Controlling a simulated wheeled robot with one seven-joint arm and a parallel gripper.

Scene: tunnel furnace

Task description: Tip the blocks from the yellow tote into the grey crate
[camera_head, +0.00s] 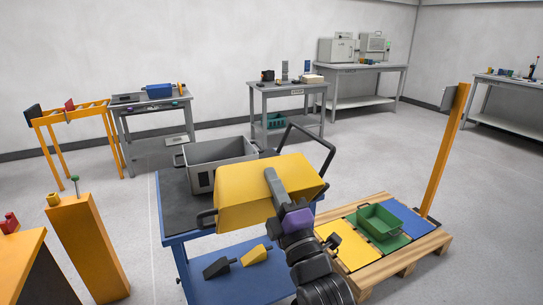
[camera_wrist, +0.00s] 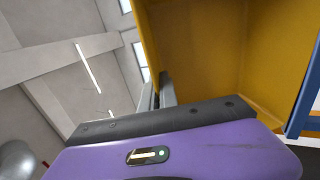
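The yellow tote (camera_head: 243,200) is held tilted above the front right of the blue cart (camera_head: 172,190), with a large yellow face turned to the camera. My gripper (camera_head: 271,181) is shut on it; the dark finger lies against the yellow wall. In the wrist view, the tote (camera_wrist: 205,50) fills the upper right beside my gripper (camera_wrist: 168,92). The grey crate (camera_head: 205,178) stands upright on the cart top, just behind and left of the tote, which hides part of it. No blocks are visible; the tote's contents and most of the crate's floor are hidden.
Dark and yellow wedge-shaped objects (camera_head: 254,255) lie on the cart's lower shelf. A pallet (camera_head: 400,255) at right carries coloured mats and a green bin (camera_head: 380,222). Orange posts (camera_head: 90,245) stand at left and right. Grey workbenches line the back wall; open floor lies between.

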